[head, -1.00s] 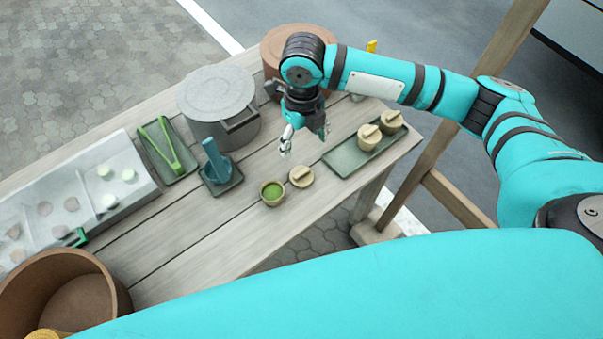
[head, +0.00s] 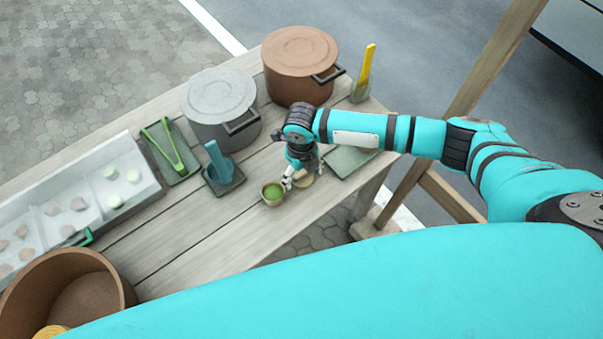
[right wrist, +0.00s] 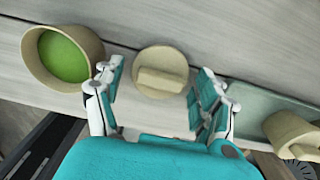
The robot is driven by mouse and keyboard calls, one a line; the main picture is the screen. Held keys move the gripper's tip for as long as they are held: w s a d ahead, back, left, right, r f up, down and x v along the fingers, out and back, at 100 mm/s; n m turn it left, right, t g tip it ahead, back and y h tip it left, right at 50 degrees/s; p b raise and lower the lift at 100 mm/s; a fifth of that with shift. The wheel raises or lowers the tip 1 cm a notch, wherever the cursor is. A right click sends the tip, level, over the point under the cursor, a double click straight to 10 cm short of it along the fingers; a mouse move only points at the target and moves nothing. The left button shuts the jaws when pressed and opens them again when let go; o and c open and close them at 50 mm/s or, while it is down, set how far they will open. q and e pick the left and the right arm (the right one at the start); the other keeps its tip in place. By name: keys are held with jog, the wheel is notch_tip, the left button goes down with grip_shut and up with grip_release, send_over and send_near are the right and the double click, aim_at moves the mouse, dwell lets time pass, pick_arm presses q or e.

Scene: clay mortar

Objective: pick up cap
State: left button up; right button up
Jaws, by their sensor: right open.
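The cap (right wrist: 160,72) is a round beige lid with a raised bar handle, lying flat on the wooden table. In the head view the cap (head: 303,179) is partly hidden by my right gripper (head: 303,175). In the right wrist view my right gripper (right wrist: 155,95) is open, with one finger on each side of the cap. The left finger is between the cap and a small cup (right wrist: 64,58) holding green contents. The cup (head: 273,192) stands just left of the cap in the head view. My left gripper is not in view.
A green tray (head: 350,160) lies right of the cap; a beige lidded pot (right wrist: 292,130) stands on it. A mortar with a blue pestle (head: 220,165), a grey pot (head: 215,100) and a brown pot (head: 300,55) stand further back. The table front is clear.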

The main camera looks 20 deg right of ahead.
jog(key=shift+f, duration=0.1)
jog(key=shift+c, duration=0.4)
jog(key=c, duration=0.5)
